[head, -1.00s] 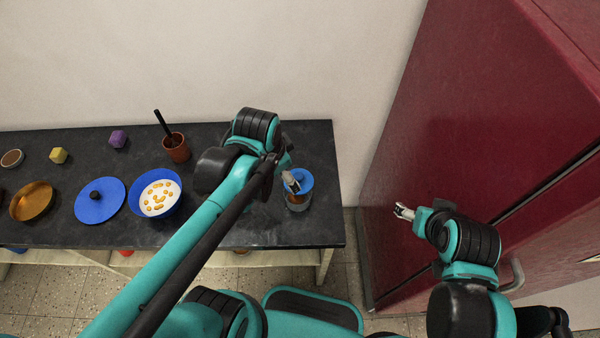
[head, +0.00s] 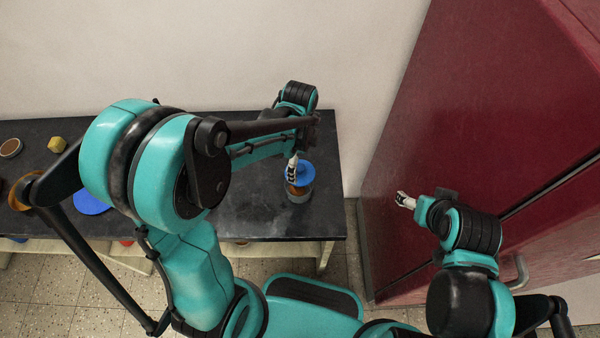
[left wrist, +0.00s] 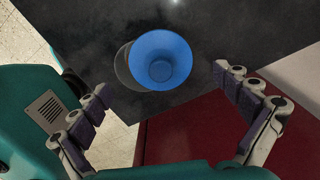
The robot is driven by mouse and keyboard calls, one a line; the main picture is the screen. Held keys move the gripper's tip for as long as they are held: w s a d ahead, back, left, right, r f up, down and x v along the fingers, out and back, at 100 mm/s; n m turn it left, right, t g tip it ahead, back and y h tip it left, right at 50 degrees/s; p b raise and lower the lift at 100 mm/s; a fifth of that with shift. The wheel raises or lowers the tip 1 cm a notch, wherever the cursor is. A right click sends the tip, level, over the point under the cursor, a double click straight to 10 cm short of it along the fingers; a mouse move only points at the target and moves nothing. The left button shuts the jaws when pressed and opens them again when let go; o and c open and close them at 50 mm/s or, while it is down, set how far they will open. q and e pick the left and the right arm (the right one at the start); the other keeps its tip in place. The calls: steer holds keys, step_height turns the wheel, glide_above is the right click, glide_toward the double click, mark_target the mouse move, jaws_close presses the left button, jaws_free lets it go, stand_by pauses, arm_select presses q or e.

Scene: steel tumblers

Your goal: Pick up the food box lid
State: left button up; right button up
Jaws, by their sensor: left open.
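The food box lid (head: 303,170) is a blue round piece on top of a short see-through food box (head: 300,195) with brown contents, near the right end of the dark table. In the left wrist view the lid (left wrist: 160,60) shows a wide rim and a sunken centre. My left gripper (head: 292,170) is open over the lid's left side in the head view. In the left wrist view its fingers spread to either side of the lid, and no contact shows. My right gripper (head: 403,200) is away in front of the red cabinet, too small to read.
The dark table (head: 255,215) is bare left of the food box. A yellow block (head: 57,144), a small brown-filled bowl (head: 10,148) and another blue lid (head: 92,203) lie at the left. My left arm hides much of that side. A red cabinet (head: 430,130) stands at right.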

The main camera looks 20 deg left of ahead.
mark_target(301, 167)
arm_select(q)
step_height(301, 167, down, 4)
steer(key=shift+d+r+b, duration=0.1)
steer(key=shift+b, duration=0.6)
steer(key=c, duration=1.3)
